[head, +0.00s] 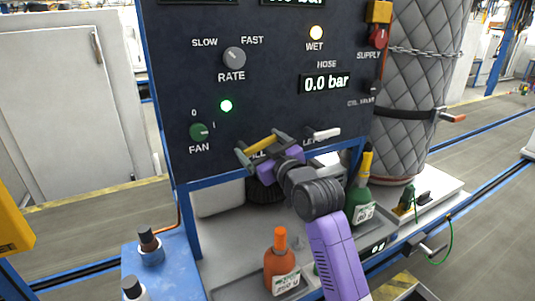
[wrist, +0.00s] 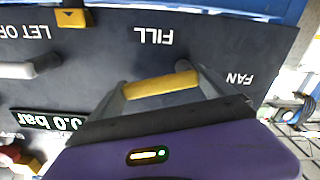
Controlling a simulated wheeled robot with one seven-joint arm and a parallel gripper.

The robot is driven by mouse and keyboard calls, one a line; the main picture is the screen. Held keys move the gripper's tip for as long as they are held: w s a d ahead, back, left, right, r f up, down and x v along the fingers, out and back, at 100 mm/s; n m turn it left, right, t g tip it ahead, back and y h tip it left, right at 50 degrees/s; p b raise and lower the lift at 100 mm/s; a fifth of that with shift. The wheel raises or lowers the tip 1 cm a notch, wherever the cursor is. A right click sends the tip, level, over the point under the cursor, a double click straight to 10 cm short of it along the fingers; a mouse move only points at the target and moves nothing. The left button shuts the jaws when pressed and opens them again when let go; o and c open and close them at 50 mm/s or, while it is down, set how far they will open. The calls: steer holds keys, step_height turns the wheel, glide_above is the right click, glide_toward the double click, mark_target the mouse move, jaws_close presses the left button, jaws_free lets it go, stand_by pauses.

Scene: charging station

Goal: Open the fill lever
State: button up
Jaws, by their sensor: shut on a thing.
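The fill lever (head: 262,143) is a yellow bar on the dark panel. In the upside-down wrist view the fill lever (wrist: 160,85) lies slightly tilted near the FILL label (wrist: 153,36). My gripper (head: 262,147) is at the panel's lower edge with its two fingers at the ends of the yellow bar. In the wrist view my gripper (wrist: 162,88) is shut on the bar, one finger at each end. The lever's pivot is hard to make out. In the head view my gripper and wrist partly cover the FILL label.
A pale let-off lever (head: 322,134) sits right of my gripper; it also shows in the wrist view (wrist: 30,68). The green fan knob (head: 199,131) is to the left. A green bottle (head: 362,207) and an orange bottle (head: 281,268) stand near my arm. The hose gauge (head: 325,83) reads 0.0 bar.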

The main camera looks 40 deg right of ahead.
steer(key=n, duration=0.2)
steer(key=r+n, duration=0.1)
steer(key=shift+w+a+n+b, duration=0.1)
steer(key=shift+a+n+b, duration=0.2)
steer(key=shift+n+b, duration=0.1)
steer(key=n, duration=0.1)
steer(key=a+n, duration=0.1)
steer(key=n, duration=0.1)
steer(key=shift+w+r+n+b, duration=0.1)
steer(key=shift+r+n+b, duration=0.2)
steer(key=shift+r+b, duration=0.1)
steer(key=n, duration=0.2)
steer(key=a+n, duration=0.1)
steer(key=shift+w+r+n+b, duration=0.15)
steer(key=shift+r+n+b, duration=0.1)
steer(key=shift+n+b, duration=0.05)
steer(key=shift+w+a+n+b, duration=0.1)
steer(key=shift+a+n+b, duration=0.15)
steer(key=shift+n, duration=0.6)
steer(key=shift+w+a+n+b, duration=0.1)
steer(key=shift+a+n, duration=0.2)
steer(key=shift+n, duration=0.55)
steer(key=o, duration=1.8)
steer(key=shift+c, duration=0.2)
steer(key=shift+r, duration=0.1)
steer(key=b+v, duration=0.1)
steer(key=v, duration=0.7)
steer(key=shift+w, duration=0.1)
